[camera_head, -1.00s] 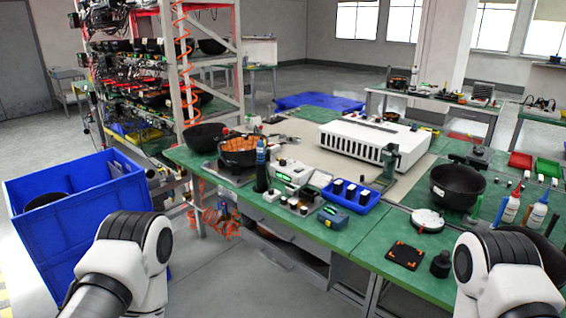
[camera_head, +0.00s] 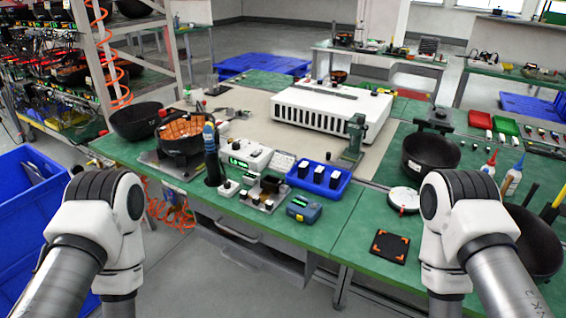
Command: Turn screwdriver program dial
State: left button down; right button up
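A white controller box with a lit green display (camera_head: 241,160) stands on the green bench, left of centre. It looks like the screwdriver's controller; its program dial is too small to make out. A dark upright tool with a blue upper part (camera_head: 211,153), probably the screwdriver, stands just left of it. A small white base with a black knob (camera_head: 228,187) sits in front of the box. Both my arms show only as white and black links at the lower left and lower right, apart from these things. Neither gripper is in view.
A blue tray of black-and-white parts (camera_head: 318,182) and a small blue-and-yellow device (camera_head: 304,208) stand to the right. Black bowls (camera_head: 137,120) flank the bench. A long white slotted unit (camera_head: 333,107) stands behind. A blue bin (camera_head: 25,200) is at the left.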

aim_at(236, 146)
jog(key=z, duration=0.2)
jog(key=i+j+z, duration=0.1)
jog(key=j+z, duration=0.65)
jog(key=j, duration=0.15)
jog(key=j+z, duration=0.4)
jog(key=i+j, duration=0.05)
jog(key=j, duration=0.05)
